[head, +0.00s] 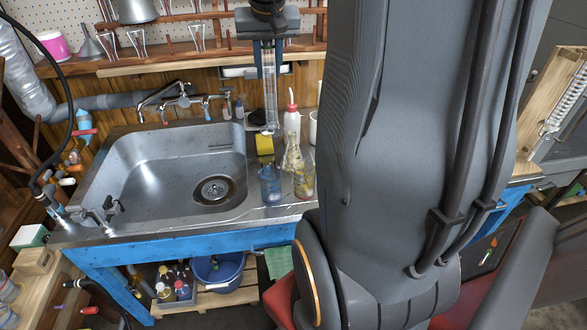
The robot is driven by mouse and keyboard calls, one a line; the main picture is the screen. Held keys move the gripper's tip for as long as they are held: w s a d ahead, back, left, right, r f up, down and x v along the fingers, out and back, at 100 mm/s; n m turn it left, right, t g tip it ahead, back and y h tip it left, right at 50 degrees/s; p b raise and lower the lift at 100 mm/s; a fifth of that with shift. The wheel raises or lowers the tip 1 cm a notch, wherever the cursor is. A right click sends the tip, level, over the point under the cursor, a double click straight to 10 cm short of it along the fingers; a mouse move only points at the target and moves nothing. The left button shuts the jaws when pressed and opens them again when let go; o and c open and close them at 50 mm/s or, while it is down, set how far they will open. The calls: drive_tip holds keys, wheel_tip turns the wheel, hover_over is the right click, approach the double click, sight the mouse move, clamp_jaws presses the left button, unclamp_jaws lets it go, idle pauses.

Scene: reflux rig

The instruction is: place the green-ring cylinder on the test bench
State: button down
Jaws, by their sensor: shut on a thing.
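My gripper (268,42) is at the top middle, pointing down, and is shut on a tall clear glass cylinder (270,88). The cylinder hangs upright in front of the back wall, with its base at the height of the counter's rear part in the picture. I cannot make out a green ring on it; its top is hidden between the jaws. I cannot tell whether its base touches anything. No surface is clearly recognisable as the test bench. My own arm covers much of the right half of the view.
A steel sink (175,170) with taps fills the left counter. Near the held cylinder stand a white wash bottle (292,122), a yellow sponge (264,145), a blue-tinted beaker (270,186) and a conical flask (293,158). A shelf (180,60) runs behind. A wooden frame with a spring (548,100) stands right.

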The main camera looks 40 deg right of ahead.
sight(271, 131)
drive_tip(key=shift+w+f, duration=0.2)
drive_tip(key=shift+f, duration=0.35)
wheel_tip(271, 131, down, 13)
drive_tip(key=shift+p, duration=0.45)
drive_tip(key=shift+f+b, duration=0.3)
drive_tip(key=shift+f, duration=2.1)
drive_tip(key=c, duration=1.9)
unclamp_jaws()
drive_tip(key=shift+f, duration=0.1)
drive_tip(key=o, duration=0.4)
drive_tip(key=shift+o, duration=0.2)
